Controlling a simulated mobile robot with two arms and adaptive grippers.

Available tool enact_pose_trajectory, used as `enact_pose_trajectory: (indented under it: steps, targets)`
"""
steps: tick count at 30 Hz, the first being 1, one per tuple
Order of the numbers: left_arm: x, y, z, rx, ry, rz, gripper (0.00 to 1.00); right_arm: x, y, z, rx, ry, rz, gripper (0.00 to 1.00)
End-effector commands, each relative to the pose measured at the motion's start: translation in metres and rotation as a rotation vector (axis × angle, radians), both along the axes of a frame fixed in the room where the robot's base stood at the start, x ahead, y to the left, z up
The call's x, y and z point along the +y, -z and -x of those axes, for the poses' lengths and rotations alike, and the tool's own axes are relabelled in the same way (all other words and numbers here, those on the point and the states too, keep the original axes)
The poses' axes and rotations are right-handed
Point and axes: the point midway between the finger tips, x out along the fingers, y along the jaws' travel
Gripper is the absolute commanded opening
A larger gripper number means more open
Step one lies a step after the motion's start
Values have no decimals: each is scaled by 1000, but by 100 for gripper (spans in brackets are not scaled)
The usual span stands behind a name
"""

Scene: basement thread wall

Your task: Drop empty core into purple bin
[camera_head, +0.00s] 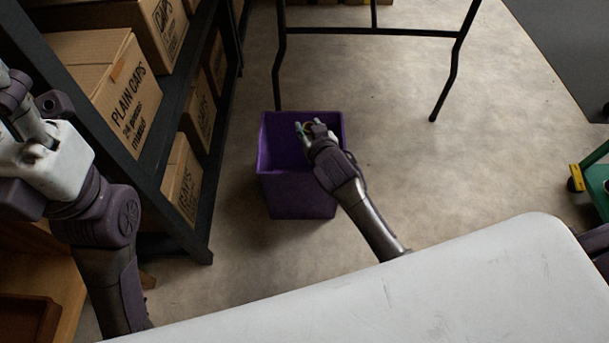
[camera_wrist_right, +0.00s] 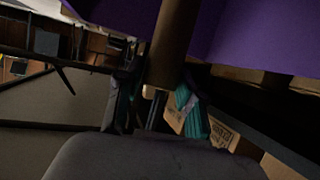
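My right gripper (camera_head: 306,129) is over the bin's opening. The empty core, a brown cardboard tube (camera_wrist_right: 172,45), sits between its two fingers in the right wrist view, and the gripper (camera_wrist_right: 160,108) looks shut on it. Purple bin walls (camera_wrist_right: 245,35) show behind the tube. In the head view the core is mostly hidden by the hand. My left arm is at the left edge; its fingertips are out of the picture.
A dark shelf with cardboard boxes (camera_head: 105,80) stands left of the bin. A black-legged frame (camera_head: 370,32) is behind it. A green cart (camera_head: 598,180) is at the right. Floor right of the bin is clear.

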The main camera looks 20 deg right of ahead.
Motion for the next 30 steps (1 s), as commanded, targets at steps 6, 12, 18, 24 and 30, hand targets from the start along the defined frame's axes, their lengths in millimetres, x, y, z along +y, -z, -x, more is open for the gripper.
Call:
enact_pose_trajectory:
  steps: [6,12,18,24,30]
  targets:
    - [0,0,0,0,0,0,50,0,0,0,0,0,0,61]
    - [0,1,-1,2,0,0,50,0,0,1,1,0,0,61]
    - [0,1,-1,2,0,-1,50,1,-7,22,2,-1,-1,61]
    - [0,1,0,2,0,-1,50,1,-24,63,2,1,-2,61]
    - [0,0,0,1,0,0,50,2,-38,96,2,0,-1,61]
